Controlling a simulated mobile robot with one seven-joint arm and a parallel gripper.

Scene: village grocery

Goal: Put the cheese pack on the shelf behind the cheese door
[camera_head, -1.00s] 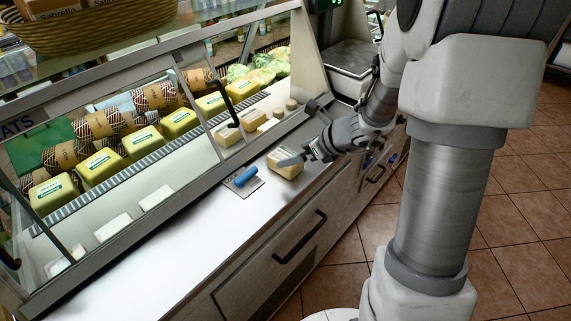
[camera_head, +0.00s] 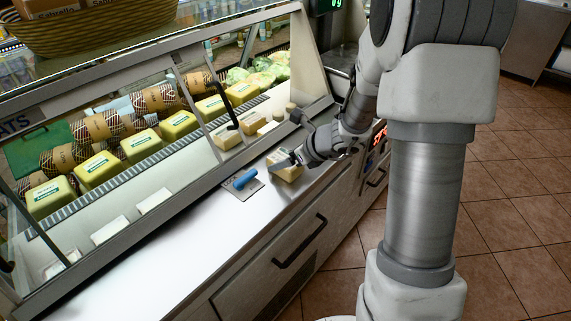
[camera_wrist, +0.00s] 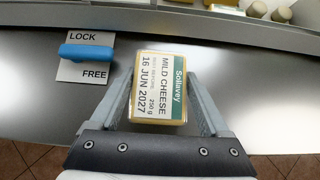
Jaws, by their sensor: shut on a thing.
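The cheese pack (camera_head: 286,168), a small pale yellow block, is at the steel counter by the display case. In the wrist view the pack (camera_wrist: 160,88) shows a white and green label reading mild cheese. My gripper (camera_wrist: 162,100) is shut on it, one finger on each side; it also shows in the head view (camera_head: 294,160). I cannot tell whether the pack touches the counter. The cheese door (camera_head: 205,112) is the slanted glass front with a black handle. The glass looks closed. Behind it, pale packs (camera_head: 228,138) stand on the shelf.
A blue latch (camera_head: 245,179) on a plate marked lock and free (camera_wrist: 88,51) lies left of the pack; its blue bar is nearer the lock word. Larger yellow cheeses (camera_head: 98,169) line the case. The counter's near left part (camera_head: 150,270) is clear. A drawer handle (camera_head: 300,242) sticks out below.

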